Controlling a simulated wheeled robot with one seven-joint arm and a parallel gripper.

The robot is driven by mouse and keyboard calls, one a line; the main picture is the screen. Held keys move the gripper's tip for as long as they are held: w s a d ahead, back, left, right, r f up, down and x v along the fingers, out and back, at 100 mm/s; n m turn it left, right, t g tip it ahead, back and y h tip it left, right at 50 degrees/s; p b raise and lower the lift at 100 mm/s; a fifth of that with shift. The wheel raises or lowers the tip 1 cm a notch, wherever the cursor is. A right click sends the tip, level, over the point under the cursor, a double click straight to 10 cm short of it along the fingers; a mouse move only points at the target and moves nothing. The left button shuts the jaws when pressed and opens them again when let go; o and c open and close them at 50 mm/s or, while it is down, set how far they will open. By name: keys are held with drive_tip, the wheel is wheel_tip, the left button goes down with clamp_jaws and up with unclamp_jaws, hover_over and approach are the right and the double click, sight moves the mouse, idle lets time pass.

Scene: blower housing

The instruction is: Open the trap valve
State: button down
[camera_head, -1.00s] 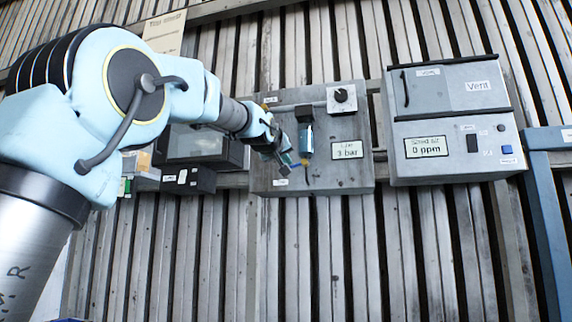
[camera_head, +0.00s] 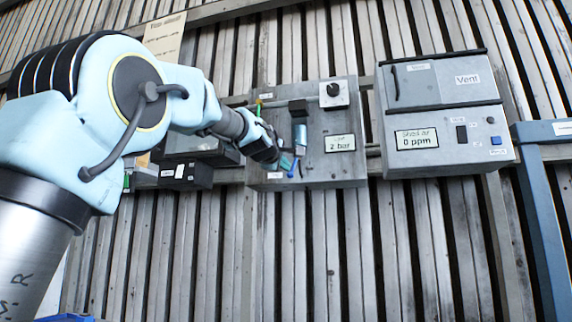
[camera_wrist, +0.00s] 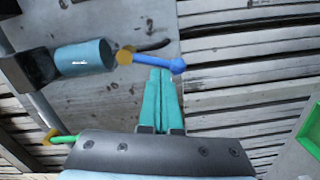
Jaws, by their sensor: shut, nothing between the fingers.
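The trap valve looks to be the blue lever (camera_wrist: 160,62) on a brass pivot just below a blue cylinder (camera_wrist: 82,57). The lever lies slanted in the wrist view, its blue tip to the right. In the head view the blue lever (camera_head: 291,171) is small at the grey panel's lower edge, under the blue cylinder (camera_head: 301,138). My gripper (camera_wrist: 161,72) is shut and empty, its teal fingertips right at the lever; I cannot tell whether they touch. In the head view my gripper (camera_head: 284,163) is beside the lever, partly blocking the panel.
A green lever (camera_wrist: 64,139) on another brass fitting is left of my gripper. The grey panel (camera_head: 330,172) carries a knob (camera_head: 334,94) and a display (camera_head: 340,143) reading 2 bar. A Vent box (camera_head: 440,110) reading 0 ppm is right; a blue post (camera_head: 545,215) stands beyond.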

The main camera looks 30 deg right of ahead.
drive_tip(key=shift+s+d+f+n+p, duration=0.15)
drive_tip(key=shift+s+d+n+p, duration=0.05)
drive_tip(key=shift+n, duration=0.55)
drive_tip(key=shift+s+d+f+n+p, duration=0.15)
drive_tip(key=shift+s+d+n+p, duration=0.05)
drive_tip(key=shift+n, duration=0.55)
